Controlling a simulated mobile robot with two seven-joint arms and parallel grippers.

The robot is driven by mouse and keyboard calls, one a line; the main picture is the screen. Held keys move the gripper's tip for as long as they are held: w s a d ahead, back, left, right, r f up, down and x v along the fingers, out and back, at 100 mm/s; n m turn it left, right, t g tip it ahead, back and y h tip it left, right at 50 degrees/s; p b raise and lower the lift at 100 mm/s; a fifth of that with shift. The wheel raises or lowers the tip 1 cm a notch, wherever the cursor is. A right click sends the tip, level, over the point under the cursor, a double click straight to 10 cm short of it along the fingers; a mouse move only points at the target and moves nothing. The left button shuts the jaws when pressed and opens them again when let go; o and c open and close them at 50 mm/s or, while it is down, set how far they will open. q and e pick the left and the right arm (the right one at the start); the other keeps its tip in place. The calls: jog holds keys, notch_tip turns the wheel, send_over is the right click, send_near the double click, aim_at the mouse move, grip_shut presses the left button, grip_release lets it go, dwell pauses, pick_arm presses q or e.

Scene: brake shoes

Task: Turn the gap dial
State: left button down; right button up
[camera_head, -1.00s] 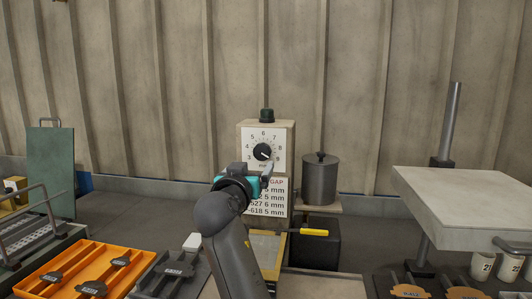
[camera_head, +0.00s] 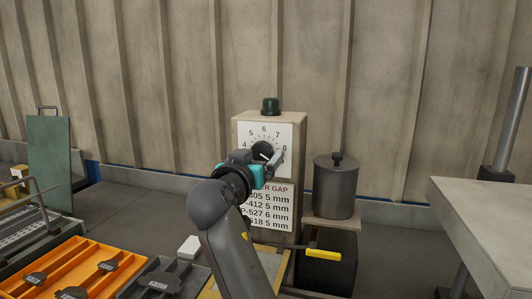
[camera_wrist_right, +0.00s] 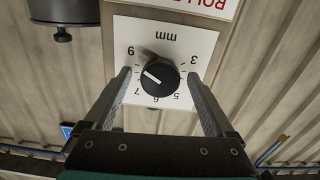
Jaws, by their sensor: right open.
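The gap dial is a round black knob (camera_head: 263,149) on a white numbered plate (camera_head: 244,134), on the front of a beige box (camera_head: 301,135). My right gripper (camera_head: 271,162) is in front of it, partly covering the knob and the plate's lower part. In the right wrist view the knob (camera_wrist_right: 158,78) appears upside down between the two open fingers (camera_wrist_right: 159,84), with a gap on each side. Its white mark points left and slightly up there, towards the side with the 9. The left finger hides part of the scale. My left gripper is out of view.
A roller gap chart (camera_head: 272,208) is below the dial. A dark lidded pot (camera_head: 336,187) stands close on the right, above a yellow-handled lever (camera_head: 324,255). An orange tray (camera_head: 78,263) lies front left. A pale slab (camera_head: 490,215) is at right.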

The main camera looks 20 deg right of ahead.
jog(key=shift+w, duration=0.1)
jog(key=shift+c, duration=1.2)
jog(key=c, duration=1.1)
